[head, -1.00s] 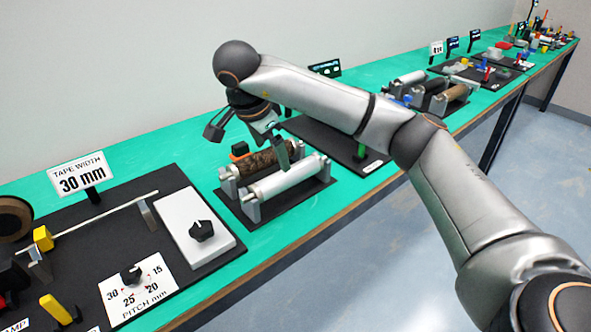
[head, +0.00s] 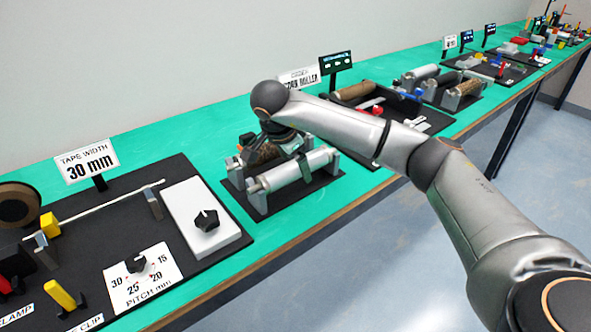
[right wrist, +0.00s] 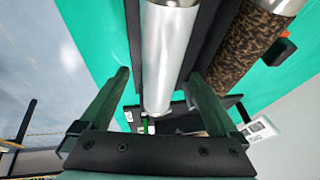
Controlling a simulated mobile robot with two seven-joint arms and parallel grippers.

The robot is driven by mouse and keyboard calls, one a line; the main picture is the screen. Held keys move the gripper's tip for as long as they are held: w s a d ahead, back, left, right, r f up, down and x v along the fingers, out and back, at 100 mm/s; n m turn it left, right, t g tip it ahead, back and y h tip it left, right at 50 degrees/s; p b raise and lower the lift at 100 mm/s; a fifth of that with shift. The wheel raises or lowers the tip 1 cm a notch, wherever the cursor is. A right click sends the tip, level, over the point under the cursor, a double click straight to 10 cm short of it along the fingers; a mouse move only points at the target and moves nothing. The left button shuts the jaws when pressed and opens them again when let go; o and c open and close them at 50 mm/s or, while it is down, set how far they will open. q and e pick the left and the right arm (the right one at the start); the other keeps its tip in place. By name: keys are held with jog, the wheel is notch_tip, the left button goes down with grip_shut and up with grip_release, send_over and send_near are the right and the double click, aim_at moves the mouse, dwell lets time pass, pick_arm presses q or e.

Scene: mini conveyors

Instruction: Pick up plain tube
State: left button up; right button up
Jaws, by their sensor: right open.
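The plain tube (head: 292,172) is a smooth silver cylinder lying across end supports on a small black base. Behind it lies a mottled brown tube (head: 262,155), partly hidden by my right gripper. My right gripper (right wrist: 158,76) is open and empty, low over the tubes. In the right wrist view the plain tube (right wrist: 168,45) runs between its two fingers, and the mottled brown tube (right wrist: 252,45) lies to the right. In the head view one finger shows at the plain tube; the other is hidden. I cannot tell whether they touch it. My left gripper is not in view.
A black board with a white block (head: 200,216) and a pitch dial card (head: 143,279) is at left. A dark tray (head: 395,118) stands beyond the tubes at right, with more tubes (head: 463,90) farther along. Bare green bench edges the tube base.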

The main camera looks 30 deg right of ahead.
jog(key=shift+x, duration=0.8)
jog(key=shift+c, duration=0.3)
grip_shut()
jog(key=shift+r, duration=0.1)
